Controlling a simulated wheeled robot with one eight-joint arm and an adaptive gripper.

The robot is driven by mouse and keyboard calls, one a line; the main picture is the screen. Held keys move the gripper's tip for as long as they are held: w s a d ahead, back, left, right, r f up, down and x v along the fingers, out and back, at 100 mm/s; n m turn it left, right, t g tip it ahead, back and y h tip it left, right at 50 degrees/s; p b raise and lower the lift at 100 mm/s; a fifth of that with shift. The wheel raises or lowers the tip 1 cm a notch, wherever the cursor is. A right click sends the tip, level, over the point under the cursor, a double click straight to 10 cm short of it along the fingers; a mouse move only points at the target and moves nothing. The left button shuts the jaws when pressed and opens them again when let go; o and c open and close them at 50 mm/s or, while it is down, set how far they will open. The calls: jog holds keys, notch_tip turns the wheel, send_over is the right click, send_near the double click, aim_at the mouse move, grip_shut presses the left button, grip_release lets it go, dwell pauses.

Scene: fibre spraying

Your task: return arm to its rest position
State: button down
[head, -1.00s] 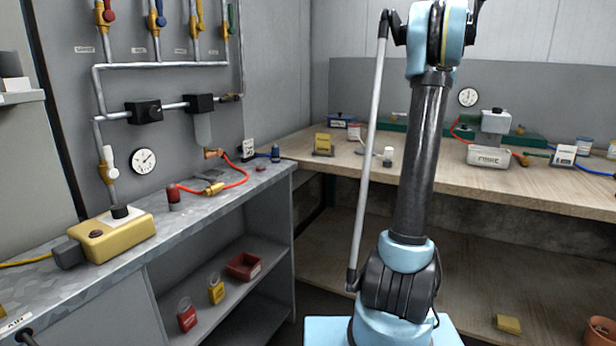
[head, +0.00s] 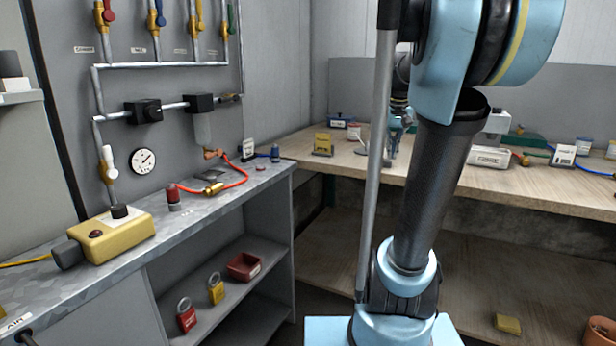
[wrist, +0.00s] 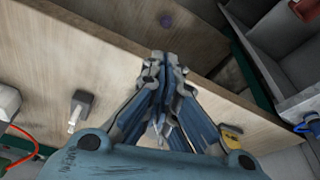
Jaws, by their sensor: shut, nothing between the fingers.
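My arm (head: 432,190) rises from its light-blue base in the middle-right of the head view. Its large blue and black upper joint (head: 500,45) fills the top right. My gripper (wrist: 165,62) is shut in the wrist view, with its blue-grey fingertips together and nothing between them. In the head view the gripper (head: 390,152) shows only in part, behind the arm links and in front of the wooden bench (head: 300,150). I cannot tell its exact height above the bench.
A yellow box (head: 322,144) and a white box (head: 488,157) stand on the bench. At left, a grey counter (head: 55,283) carries a yellow control box (head: 112,240), with padlocks (head: 187,318) and a red bin (head: 244,266) on shelves below. Pipes with valves line the wall.

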jog(key=s+a+f+n, duration=0.1)
jog(key=s+a+f, duration=0.3)
jog(key=s+f, duration=0.7)
jog(key=s+a+f+n, duration=0.1)
jog(key=s+a+f, duration=0.3)
jog(key=s+f, duration=0.7)
jog(key=shift+s+f+g+y, duration=0.3)
jog(key=shift+s+f+g, duration=0.1)
jog(key=shift+s, duration=0.3)
